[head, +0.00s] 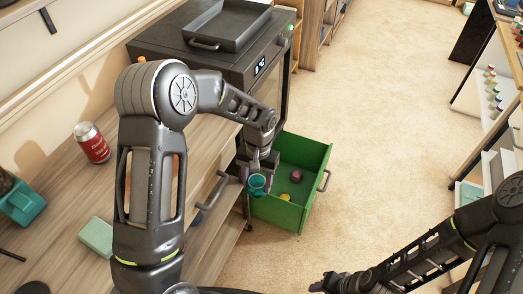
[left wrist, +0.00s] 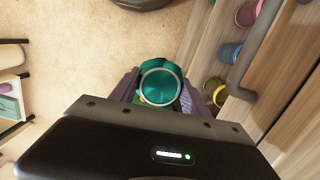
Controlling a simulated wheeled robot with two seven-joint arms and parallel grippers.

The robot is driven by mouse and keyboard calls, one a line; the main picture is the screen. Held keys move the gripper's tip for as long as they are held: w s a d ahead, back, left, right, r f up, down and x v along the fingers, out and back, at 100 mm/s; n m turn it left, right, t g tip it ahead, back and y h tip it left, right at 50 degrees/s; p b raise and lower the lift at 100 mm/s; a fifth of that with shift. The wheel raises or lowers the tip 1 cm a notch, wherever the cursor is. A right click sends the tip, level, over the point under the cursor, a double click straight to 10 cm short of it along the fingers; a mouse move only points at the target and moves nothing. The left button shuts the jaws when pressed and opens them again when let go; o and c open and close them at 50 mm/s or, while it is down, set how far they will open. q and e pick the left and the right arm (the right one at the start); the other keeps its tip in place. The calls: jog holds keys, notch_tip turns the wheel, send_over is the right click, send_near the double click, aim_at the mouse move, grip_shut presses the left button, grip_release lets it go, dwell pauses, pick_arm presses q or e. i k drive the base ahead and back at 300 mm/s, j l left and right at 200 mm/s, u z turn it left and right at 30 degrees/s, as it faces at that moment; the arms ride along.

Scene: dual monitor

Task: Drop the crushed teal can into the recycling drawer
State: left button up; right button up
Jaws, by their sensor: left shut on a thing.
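My left gripper (head: 260,168) is shut on the crushed teal can (head: 257,185), holding it at the left side of the open green drawer (head: 318,160). In the left wrist view the can (left wrist: 158,80) shows its round silver-rimmed end between the two fingers. From the head view I cannot tell whether the can is fully inside the drawer's outline. A dark red item (head: 296,176) and a yellow item (head: 284,197) lie in the drawer. My right gripper (head: 328,283) is low at the bottom centre, small and dark; its jaws are unclear.
A red can (head: 91,142) and a pale green block (head: 96,236) stand on the wooden counter at left. A dark oven (head: 230,55) with a tray on top stands behind the drawer. Several coloured cups (left wrist: 230,52) show in the left wrist view. Carpet right of the drawer is clear.

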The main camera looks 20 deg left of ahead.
aim_at(285, 187)
jog(key=i+l+u, duration=0.1)
jog(key=i+l, duration=0.15)
jog(key=l, duration=0.15)
jog(key=i+l+u, duration=0.35)
jog(key=i+l, duration=0.4)
jog(key=i, duration=0.15)
jog(key=i+l+u, duration=0.3)
jog(key=i+l, duration=0.5)
jog(key=l, duration=0.25)
